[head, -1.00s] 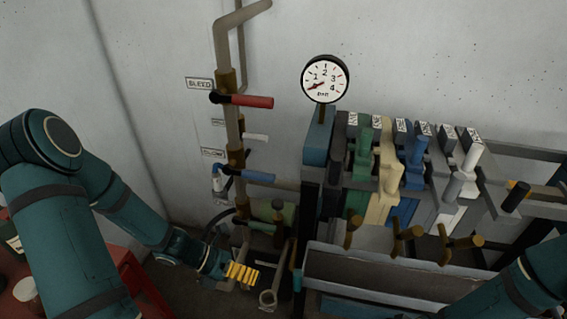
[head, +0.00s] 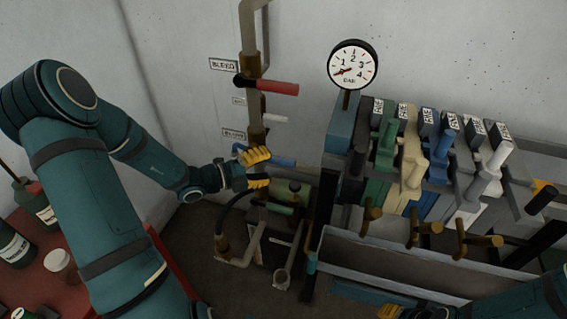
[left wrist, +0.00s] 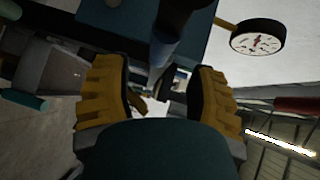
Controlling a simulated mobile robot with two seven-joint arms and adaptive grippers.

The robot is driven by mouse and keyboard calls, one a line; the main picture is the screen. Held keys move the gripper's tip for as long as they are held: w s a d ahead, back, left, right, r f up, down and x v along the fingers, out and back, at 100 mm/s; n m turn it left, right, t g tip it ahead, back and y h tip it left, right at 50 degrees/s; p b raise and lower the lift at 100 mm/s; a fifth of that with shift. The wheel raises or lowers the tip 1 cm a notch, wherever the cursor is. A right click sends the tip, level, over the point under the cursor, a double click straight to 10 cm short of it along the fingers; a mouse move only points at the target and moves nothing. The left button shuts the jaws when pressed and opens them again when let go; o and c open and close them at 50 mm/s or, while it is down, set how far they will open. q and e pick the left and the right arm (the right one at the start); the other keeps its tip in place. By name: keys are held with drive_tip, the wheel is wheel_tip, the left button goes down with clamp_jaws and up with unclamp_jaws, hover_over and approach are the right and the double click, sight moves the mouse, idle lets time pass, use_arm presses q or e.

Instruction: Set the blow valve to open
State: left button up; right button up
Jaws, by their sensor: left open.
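The blow valve's blue lever (head: 281,162) points right from the vertical pipe, below the BLOW label (head: 233,134). Its body and the lever's root are hidden behind my left gripper. My left gripper (head: 258,168) is open, with one yellow finger above the lever's line and one below it. In the left wrist view its fingers (left wrist: 160,98) are spread, and a dark blue bar, apparently the lever (left wrist: 171,38), runs toward the gap between them. I cannot tell whether they touch it. A bit of my right gripper (head: 388,312) shows at the bottom edge; its jaws are unclear.
A pressure gauge (head: 353,64) and a bank of coloured levers (head: 420,155) stand to the right. A red table (head: 50,285) with bottles is at left.

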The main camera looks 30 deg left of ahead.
sight(278, 163)
use_arm(q)
drive_tip(key=shift+b+x, duration=0.3)
drive_tip(key=shift+x, duration=2.45)
clamp_jaws()
